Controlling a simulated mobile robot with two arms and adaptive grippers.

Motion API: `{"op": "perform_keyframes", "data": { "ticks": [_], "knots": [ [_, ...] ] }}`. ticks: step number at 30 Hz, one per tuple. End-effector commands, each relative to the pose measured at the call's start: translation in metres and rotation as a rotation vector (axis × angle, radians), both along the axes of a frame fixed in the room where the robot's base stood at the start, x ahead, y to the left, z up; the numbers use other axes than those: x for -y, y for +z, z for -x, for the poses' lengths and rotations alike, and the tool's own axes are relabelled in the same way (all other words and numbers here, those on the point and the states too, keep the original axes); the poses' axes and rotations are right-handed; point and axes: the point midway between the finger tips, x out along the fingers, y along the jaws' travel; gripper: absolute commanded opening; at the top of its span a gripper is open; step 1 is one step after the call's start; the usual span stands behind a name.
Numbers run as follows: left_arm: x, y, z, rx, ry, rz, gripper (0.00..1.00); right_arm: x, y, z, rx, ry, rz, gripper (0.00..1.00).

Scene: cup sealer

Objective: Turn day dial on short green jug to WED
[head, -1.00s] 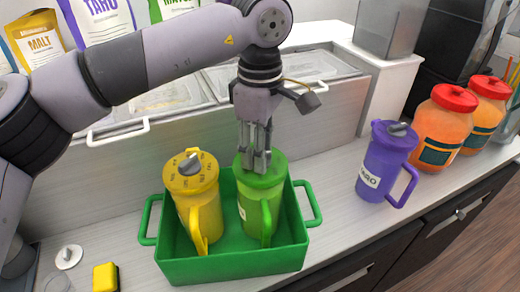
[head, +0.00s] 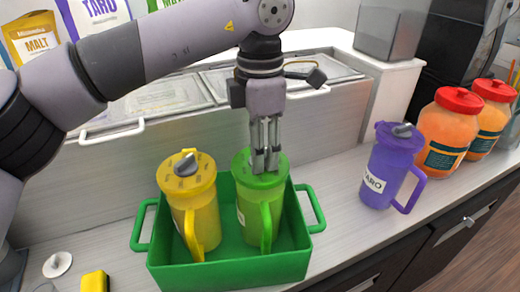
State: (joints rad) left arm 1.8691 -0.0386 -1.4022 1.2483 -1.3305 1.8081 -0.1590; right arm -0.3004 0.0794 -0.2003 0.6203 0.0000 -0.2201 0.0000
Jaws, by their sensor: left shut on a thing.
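The short green jug (head: 255,217) stands upright in a green bin (head: 230,268), with its handle toward me. Its lid (head: 243,172) carries the day dial, which the fingers hide; I cannot read the day it points to. My left gripper (head: 265,163) comes down from above onto the lid, its fingers shut on the dial. My right gripper is not in view.
A yellow jug (head: 202,213) with a grey dial stands in the bin just left of the green jug. A purple jug (head: 385,165) and orange jars (head: 447,128) stand right on the counter. A yellow sponge (head: 95,282) lies at lower left. A steel cooler (head: 190,165) stands behind.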

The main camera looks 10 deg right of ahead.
Motion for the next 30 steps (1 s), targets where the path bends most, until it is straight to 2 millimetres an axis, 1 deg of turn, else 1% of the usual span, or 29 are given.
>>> {"op": "perform_keyframes", "data": {
  "ticks": [7,18,19,27,30],
  "knots": [
    [0.0004,0.0006,-0.0001,0.001,0.042,0.002,0.08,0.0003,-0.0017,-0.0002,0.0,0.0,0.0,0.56],
    [0.0004,0.0008,-0.0002,0.001,0.045,0.002,0.08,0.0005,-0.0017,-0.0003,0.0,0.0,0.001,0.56],
    [0.0004,0.0008,-0.0002,0.001,0.045,0.002,0.37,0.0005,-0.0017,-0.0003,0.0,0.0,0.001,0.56],
    [0.0002,0.0005,-0.0002,0.001,0.044,0.001,0.55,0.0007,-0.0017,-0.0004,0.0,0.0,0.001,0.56],
    [0.0001,0.0003,-0.0002,0.0,0.044,0.001,0.56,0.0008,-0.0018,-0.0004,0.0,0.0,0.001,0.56]
  ]
}}
